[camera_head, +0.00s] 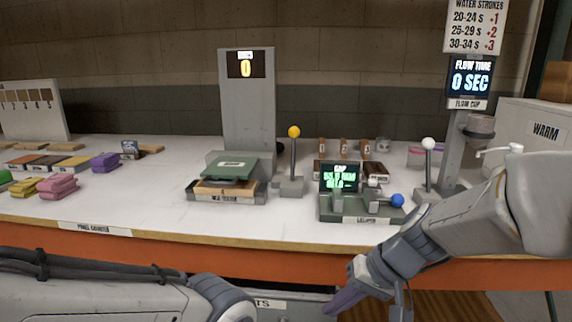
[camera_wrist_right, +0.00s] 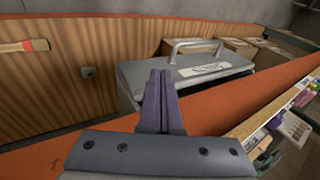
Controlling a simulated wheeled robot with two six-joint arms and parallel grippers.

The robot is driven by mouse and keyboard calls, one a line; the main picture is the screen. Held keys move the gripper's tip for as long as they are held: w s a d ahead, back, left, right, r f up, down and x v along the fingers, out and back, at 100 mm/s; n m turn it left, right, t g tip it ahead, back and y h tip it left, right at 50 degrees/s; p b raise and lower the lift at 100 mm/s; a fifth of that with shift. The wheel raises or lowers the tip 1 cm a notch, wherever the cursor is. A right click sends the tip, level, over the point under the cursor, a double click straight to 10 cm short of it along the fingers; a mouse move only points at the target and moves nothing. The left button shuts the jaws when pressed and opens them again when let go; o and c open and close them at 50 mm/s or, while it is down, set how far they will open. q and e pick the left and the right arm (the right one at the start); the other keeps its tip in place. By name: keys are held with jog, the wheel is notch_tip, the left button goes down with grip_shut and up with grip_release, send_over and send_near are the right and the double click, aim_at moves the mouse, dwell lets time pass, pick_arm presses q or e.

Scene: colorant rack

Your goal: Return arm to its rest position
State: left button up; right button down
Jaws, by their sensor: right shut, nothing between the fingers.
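My right arm comes in from the right in the head view and reaches down past the counter's front edge. My right gripper (camera_head: 338,302) has its fingers below the orange counter front, partly cut by the frame's bottom. In the right wrist view my right gripper (camera_wrist_right: 160,78) has its two purple-grey fingers pressed together, with nothing between them. My left arm lies low along the bottom left of the head view; its gripper does not show.
The white counter (camera_head: 160,215) holds a press (camera_head: 228,185), a caliper unit (camera_head: 345,205) with a blue knob, a white-knobbed lever (camera_head: 428,146) and colored blocks (camera_head: 58,187). In the wrist view, a grey box with a handle (camera_wrist_right: 198,62) stands beyond the fingers.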

jog(key=s+d+f+n+h, duration=0.1)
jog(key=s+d+f+h, duration=0.4)
jog(key=d+f, duration=0.4)
jog(key=s+a+r+n+g, duration=0.1)
jog(key=s+a+r+n, duration=0.25)
jog(key=s+a, duration=0.3)
jog(key=s+a+r+n+g, duration=0.1)
jog(key=s+a+r+n, duration=0.25)
jog(key=s+a, duration=0.3)
notch_tip(320, 180, up, 24)
jog(key=p, duration=2.4)
jog(key=shift+a+f, duration=0.25)
jog(key=shift+a, duration=0.05)
